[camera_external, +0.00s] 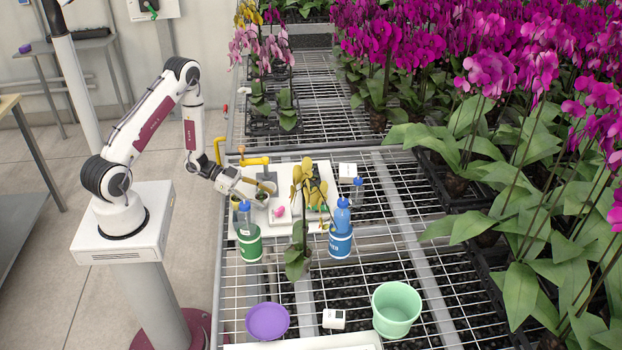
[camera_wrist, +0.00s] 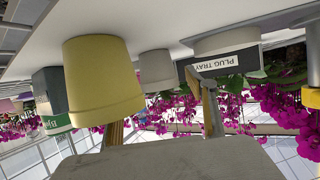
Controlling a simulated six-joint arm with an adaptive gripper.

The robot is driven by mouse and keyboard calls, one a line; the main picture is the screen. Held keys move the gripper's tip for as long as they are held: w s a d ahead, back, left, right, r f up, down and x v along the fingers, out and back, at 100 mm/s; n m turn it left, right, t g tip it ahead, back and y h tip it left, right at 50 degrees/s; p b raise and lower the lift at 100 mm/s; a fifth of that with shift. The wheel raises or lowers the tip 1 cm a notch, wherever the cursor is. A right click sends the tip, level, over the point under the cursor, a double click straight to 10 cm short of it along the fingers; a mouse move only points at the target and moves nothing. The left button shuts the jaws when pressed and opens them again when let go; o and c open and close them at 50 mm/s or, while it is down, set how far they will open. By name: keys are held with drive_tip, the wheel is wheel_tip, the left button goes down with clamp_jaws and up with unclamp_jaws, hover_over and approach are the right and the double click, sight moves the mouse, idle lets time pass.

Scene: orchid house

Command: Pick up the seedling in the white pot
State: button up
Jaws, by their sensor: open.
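My gripper (camera_external: 260,195) is open, low over the white board (camera_external: 310,222) at the left of the bench in the external view. In the wrist view, which is upside down, its two fingers (camera_wrist: 163,118) are apart with nothing seen between them. A small whitish pot (camera_wrist: 155,70) stands there beyond the fingers, between a nearer yellow pot (camera_wrist: 103,80) and a box labelled PLUG TRAY (camera_wrist: 224,64). Its seedling is not clear against the green and magenta behind. In the external view I cannot make out the white pot; the gripper and a yellow-leaved orchid (camera_external: 300,190) crowd that area.
A green container (camera_external: 249,244) and a blue container (camera_external: 341,243), both holding bottles, stand near the board. A purple bowl (camera_external: 267,321), a small white box (camera_external: 333,319) and a mint bucket (camera_external: 397,309) are in front. Magenta orchids (camera_external: 490,75) fill the right.

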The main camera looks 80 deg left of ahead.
sight(260, 199)
drive_tip(key=c, duration=1.2)
drive_tip(key=shift+r, duration=0.25)
drive_tip(key=shift+c, duration=0.2)
wheel_tip(260, 199, up, 10)
drive_tip(key=shift+f, duration=0.2)
idle(0.4)
